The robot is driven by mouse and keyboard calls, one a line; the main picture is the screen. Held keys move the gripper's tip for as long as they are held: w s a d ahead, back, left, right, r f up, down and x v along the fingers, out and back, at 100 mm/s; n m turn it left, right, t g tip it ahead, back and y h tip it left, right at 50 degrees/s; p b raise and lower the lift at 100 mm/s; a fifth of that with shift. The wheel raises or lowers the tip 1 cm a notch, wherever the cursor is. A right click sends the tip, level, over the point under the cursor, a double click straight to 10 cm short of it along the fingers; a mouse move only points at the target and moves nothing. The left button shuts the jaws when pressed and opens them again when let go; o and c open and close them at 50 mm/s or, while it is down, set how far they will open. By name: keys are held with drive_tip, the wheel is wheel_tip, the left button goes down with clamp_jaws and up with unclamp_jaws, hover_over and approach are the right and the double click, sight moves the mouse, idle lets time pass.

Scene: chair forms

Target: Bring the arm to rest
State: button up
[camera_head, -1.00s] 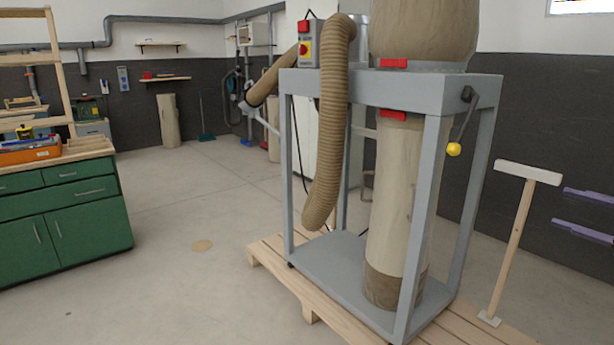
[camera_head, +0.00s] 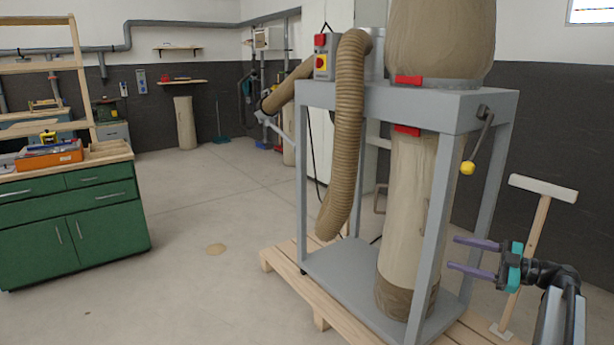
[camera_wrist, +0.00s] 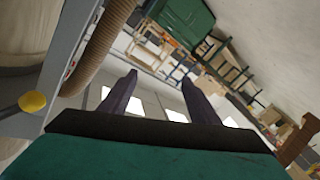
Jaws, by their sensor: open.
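My gripper (camera_head: 474,256) is at the right of the head view, its two purple fingers apart and pointing left, with nothing between them. The fingertips are in front of or close to a grey leg of the dust collector frame (camera_head: 440,105); I cannot tell whether they touch. In the wrist view my open gripper (camera_wrist: 158,82) also shows empty fingers. The yellow knob (camera_head: 467,168) of the frame's crank is above my gripper in the head view, and it shows at the left of the wrist view (camera_wrist: 32,102).
The dust collector stands on a wooden pallet (camera_head: 283,258) with a ribbed hose (camera_head: 345,140). A wooden T-shaped stand (camera_head: 530,225) is behind my gripper. A green cabinet (camera_head: 80,225) with an orange box (camera_head: 48,156) is at left. The floor between is open.

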drive_tip(key=w+a+f+g+p, duration=0.2)
drive_tip(key=a+f+g, duration=0.1)
drive_tip(key=a+f, duration=0.85)
drive_tip(key=s+a+f+m+g+h+p, duration=0.15)
drive_tip(key=s+a+f+g+p, duration=0.35)
drive_tip(key=a+f, duration=0.7)
drive_tip(key=s+a+f+m+g+h, duration=0.1)
drive_tip(key=s+a+f+m+g, duration=0.15)
drive_tip(key=s+a+f, duration=0.85)
drive_tip(key=s+a+f+m+g+h+p, duration=0.1)
drive_tip(key=s+a+f+m+g+h, duration=0.1)
drive_tip(key=s+f, duration=0.35)
drive_tip(key=s+a+f+m+g+h+p, duration=0.1)
drive_tip(key=s+a+f+g+h, duration=0.15)
drive_tip(key=s, duration=0.65)
drive_tip(key=s+a+f+m+g+h+p, duration=0.1)
drive_tip(key=s+f+m+g+h, duration=0.15)
drive_tip(key=s+f, duration=0.4)
drive_tip(key=s+d+m+t+h, duration=0.1)
drive_tip(key=s+d+m+h, duration=0.2)
drive_tip(key=d+m+h, duration=0.2)
drive_tip(key=d+m, duration=0.2)
drive_tip(key=d, duration=0.2)
drive_tip(key=shift+s+f+t, duration=0.15)
drive_tip(key=shift+f+t, duration=0.1)
drive_tip(key=shift+t, duration=0.1)
drive_tip(key=shift+c, duration=0.4)
